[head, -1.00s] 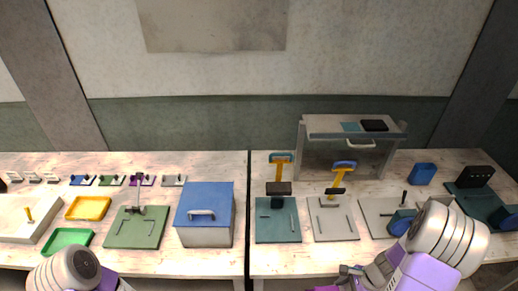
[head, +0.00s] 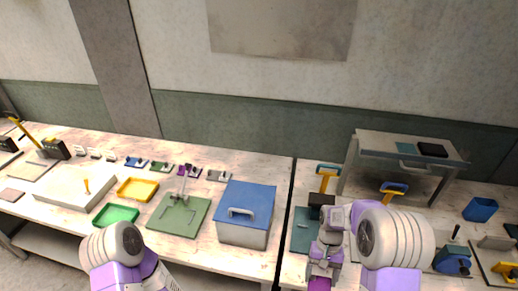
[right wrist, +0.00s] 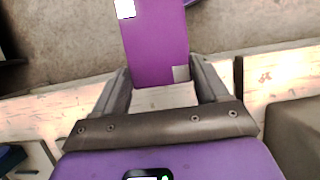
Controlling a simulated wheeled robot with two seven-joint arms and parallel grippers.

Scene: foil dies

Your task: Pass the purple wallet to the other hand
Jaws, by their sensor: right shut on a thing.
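The purple wallet (right wrist: 155,40) is a flat purple piece with pale patches at two corners, filling the upper middle of the right wrist view. My right gripper (right wrist: 163,82) is shut on its near end, one grey finger on each side. In the head view, my right gripper (head: 322,262) points down in front of the right-hand bench, and a little of the wallet (head: 319,284) shows below it at the bottom edge. My left arm comes in at the lower left of the head view, but its gripper is not visible.
The bench carries a blue-lidded box (head: 245,205), a green plate fixture (head: 180,213), a yellow tray (head: 138,189) and a green tray (head: 116,215). A grey raised shelf (head: 400,146) stands at the back right. Open space lies in front of the left bench.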

